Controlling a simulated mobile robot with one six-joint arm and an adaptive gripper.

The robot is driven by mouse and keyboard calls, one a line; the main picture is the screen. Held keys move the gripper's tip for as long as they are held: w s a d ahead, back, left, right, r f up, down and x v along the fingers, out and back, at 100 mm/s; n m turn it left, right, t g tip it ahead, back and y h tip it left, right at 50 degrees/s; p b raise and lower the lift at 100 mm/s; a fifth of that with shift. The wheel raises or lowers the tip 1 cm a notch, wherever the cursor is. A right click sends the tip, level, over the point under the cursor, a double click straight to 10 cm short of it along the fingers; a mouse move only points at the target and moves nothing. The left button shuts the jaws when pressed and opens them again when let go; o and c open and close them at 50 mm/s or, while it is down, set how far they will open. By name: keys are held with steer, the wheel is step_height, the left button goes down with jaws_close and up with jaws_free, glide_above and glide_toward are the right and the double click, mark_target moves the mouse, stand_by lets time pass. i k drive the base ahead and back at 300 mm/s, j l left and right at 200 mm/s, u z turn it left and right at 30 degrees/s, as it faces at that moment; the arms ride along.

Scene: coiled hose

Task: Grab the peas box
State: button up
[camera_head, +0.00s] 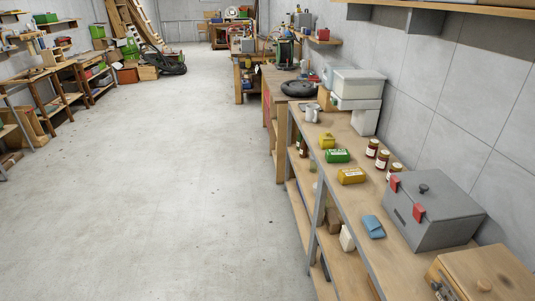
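A small green box (337,156) lies on the top of the wooden workbench on the right. It looks like the peas box, but its label is too small to read. A yellow box (351,176) lies just in front of it, and a yellow can-like item (327,141) sits just behind it. These stand apart from the jars to their right. My gripper is not in view, so its state and its distance from the green box do not show.
Several dark jars (382,159) stand right of the boxes. A grey toolbox (431,212) with red latches, a blue item (373,226) and a wooden box (481,279) are nearer. Pale bins (357,84) stand farther back. The concrete floor (170,190) left of the bench is clear.

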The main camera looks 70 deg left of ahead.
mark_target(342, 155)
steer(key=u, duration=1.9)
steer(key=i+j+z, duration=0.35)
steer(key=i+j, duration=0.9)
steer(key=i, duration=0.45)
steer(key=i+j+z, duration=0.3)
steer(key=i+j, duration=1.25)
steer(key=j, duration=0.15)
